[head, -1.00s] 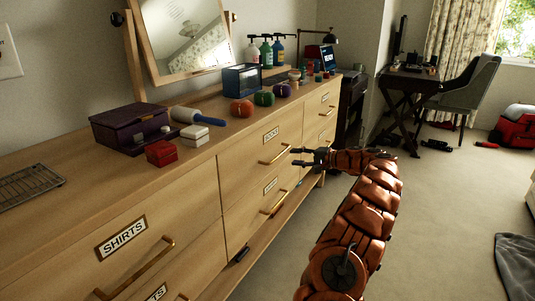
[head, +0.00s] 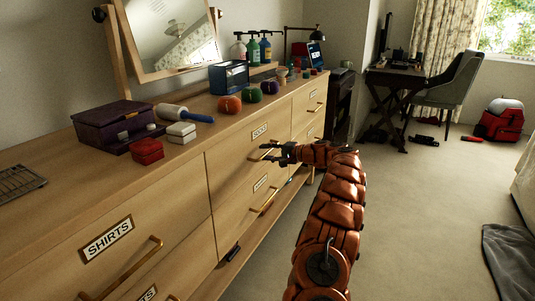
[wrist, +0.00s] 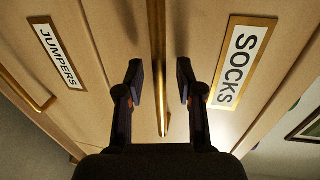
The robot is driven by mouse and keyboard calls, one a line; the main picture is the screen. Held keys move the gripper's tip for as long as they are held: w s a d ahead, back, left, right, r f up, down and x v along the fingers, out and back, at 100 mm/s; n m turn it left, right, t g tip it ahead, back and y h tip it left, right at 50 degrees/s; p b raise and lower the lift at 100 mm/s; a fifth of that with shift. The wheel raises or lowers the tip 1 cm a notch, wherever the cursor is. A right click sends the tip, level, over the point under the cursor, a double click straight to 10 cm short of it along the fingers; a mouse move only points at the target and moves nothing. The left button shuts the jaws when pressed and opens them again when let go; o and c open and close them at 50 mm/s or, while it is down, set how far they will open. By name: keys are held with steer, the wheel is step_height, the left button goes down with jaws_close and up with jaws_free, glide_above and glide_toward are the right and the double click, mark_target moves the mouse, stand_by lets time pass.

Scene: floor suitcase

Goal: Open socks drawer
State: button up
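The socks drawer (head: 235,160) is in the upper middle of the wooden dresser and looks closed. Its white SOCKS label (head: 260,131) also shows at right in the wrist view (wrist: 238,65). My gripper (head: 270,152) is at the drawer's front, by its brass handle. In the wrist view my gripper (wrist: 159,80) is open, with one dark finger on each side of the brass handle (wrist: 156,40). Gaps show between the handle and both fingers. In the head view my gripper partly hides the handle.
The jumpers drawer (head: 232,225) lies below, with its own protruding handle (head: 265,202). The shirts drawer (head: 150,235) is at left.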

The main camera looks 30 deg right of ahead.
jaws_close()
stand_by(0.6)
